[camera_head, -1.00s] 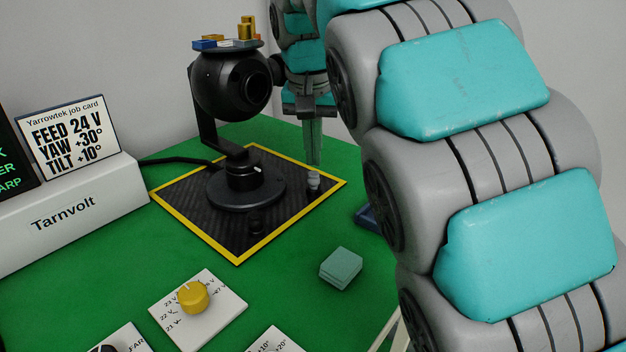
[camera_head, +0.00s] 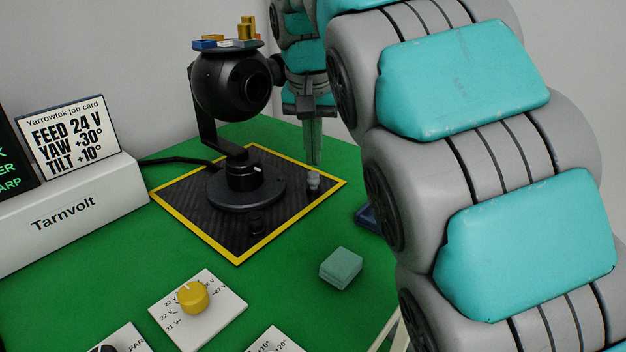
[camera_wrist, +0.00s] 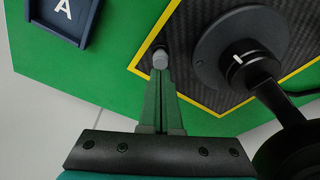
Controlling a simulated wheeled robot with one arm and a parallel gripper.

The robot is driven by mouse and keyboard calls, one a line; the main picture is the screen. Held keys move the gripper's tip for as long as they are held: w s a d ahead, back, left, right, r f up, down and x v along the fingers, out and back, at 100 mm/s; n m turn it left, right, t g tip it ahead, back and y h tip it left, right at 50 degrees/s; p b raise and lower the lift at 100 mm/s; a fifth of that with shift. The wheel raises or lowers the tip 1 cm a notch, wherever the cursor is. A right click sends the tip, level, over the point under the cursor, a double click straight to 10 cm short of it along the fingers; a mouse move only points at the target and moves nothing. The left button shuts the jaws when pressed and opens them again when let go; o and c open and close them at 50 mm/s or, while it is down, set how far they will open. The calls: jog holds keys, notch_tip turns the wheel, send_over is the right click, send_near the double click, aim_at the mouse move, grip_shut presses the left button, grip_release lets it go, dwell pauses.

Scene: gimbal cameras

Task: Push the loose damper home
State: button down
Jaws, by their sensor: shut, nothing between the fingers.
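A small grey-capped damper (camera_head: 313,182) stands at the right side of the dark pad (camera_head: 225,220), near its yellow border. A darker damper (camera_head: 256,222) stands at the pad's front. My gripper (camera_head: 314,162) points down just above the grey damper, its fingers shut with nothing between them. In the wrist view the fingertips (camera_wrist: 161,76) are right by the grey damper (camera_wrist: 160,58); I cannot tell whether they touch it. The black gimbal camera (camera_head: 232,85) stands on its round base (camera_head: 246,193) beside them, with coloured blocks on its top plate.
A teal block (camera_head: 341,268) and a yellow dial (camera_head: 194,297) on a white plate are in front. A blue tray marked A (camera_wrist: 64,18) lies near the gripper. The white Tarnvolt console (camera_head: 70,215) with a job card (camera_head: 68,138) is at left. Green table is clear between them.

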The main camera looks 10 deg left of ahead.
jog(key=shift+f+b, duration=0.45)
jog(key=shift+f, duration=0.45)
dwell(0.5)
jog(key=shift+s, duration=0.1)
dwell(0.3)
